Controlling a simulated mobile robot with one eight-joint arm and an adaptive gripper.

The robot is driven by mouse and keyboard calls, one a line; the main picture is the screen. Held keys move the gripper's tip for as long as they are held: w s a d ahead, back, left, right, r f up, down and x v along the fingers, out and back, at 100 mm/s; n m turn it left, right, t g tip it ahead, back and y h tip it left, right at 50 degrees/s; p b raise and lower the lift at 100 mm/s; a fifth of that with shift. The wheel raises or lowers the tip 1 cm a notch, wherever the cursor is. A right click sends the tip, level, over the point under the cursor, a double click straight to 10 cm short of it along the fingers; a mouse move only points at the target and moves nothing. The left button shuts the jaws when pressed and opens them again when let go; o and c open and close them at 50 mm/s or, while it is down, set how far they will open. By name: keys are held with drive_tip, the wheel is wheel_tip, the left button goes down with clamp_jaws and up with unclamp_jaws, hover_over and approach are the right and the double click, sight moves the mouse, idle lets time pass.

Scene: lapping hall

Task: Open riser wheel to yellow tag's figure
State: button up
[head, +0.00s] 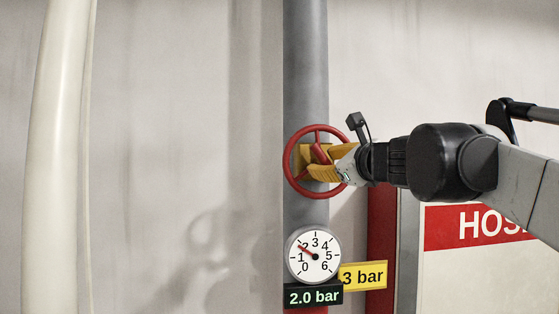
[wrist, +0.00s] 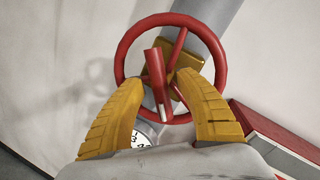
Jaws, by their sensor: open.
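The red riser wheel (head: 287,163) is mounted on the grey riser pipe (head: 305,60); it also shows in the wrist view (wrist: 121,68). A red grip (wrist: 153,75) stands out from the wheel. My gripper (head: 309,161) is at the wheel, its yellow fingers apart on either side of that grip in the wrist view (wrist: 163,80). I cannot tell whether they touch it. The round gauge (head: 316,272) below has its red needle near 2. A black plate (head: 313,296) reads 2.0 bar. The yellow tag (head: 366,276) shows "3 bar"; its left end is covered, so a leading figure may be hidden.
A red-and-white hose sign or cabinet (head: 480,265) stands right of the pipe, below my arm. A thick cream pipe (head: 62,150) runs down the left. The wall (head: 170,120) between the pipes is bare.

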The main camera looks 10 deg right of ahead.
clamp_jaws()
drive_tip(key=m+t, duration=0.1)
drive_tip(key=m, duration=0.4)
drive_tip(key=shift+b, duration=0.35)
unclamp_jaws()
